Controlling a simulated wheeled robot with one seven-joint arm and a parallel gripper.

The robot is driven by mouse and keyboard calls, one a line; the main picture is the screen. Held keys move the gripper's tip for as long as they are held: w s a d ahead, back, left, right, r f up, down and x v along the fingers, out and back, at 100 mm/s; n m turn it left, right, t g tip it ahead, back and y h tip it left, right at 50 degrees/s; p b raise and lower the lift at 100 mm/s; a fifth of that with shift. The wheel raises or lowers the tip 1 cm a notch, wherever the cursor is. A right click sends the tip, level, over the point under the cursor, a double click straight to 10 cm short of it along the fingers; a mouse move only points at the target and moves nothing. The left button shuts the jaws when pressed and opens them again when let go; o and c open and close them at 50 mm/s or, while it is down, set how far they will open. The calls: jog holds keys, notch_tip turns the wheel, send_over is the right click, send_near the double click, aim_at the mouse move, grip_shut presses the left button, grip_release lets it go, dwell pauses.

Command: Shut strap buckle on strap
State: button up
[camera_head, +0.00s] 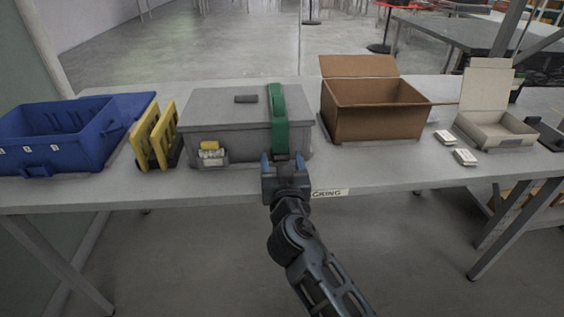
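A grey lidded box (228,129) stands on the table, left of the middle. A green strap (278,119) runs over the lid near the box's right end and down its front. My gripper (282,158) is in front of the strap's lower end, with its blue fingertips spread apart, one to each side of the strap. The buckle is too small and too covered by my gripper to make out, so I cannot tell whether it is open or shut, or whether my fingers touch it.
A blue crate (40,154) and yellow panels (154,141) stand on the left. An open cardboard box (374,121) and an open white box (488,128) stand on the right, with small white items (464,157) nearby. The table's (390,178) front strip is mostly clear.

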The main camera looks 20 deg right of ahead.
jog(key=c, duration=0.9)
jog(key=r+p, duration=0.1)
jog(key=p, duration=0.2)
jog(key=shift+g, duration=0.4)
jog(key=shift+w+f+p, duration=0.1)
jog(key=shift+p, duration=0.35)
jog(key=shift+f+g+p, duration=0.1)
jog(key=shift+g+p, duration=0.2)
jog(key=shift+p, duration=0.05)
jog(key=shift+f, duration=0.1)
jog(key=o, duration=0.9)
jog(key=shift+o, duration=0.2)
jog(key=v, duration=0.7)
jog(key=shift+s+b, duration=0.35)
jog(key=shift+b, duration=0.1)
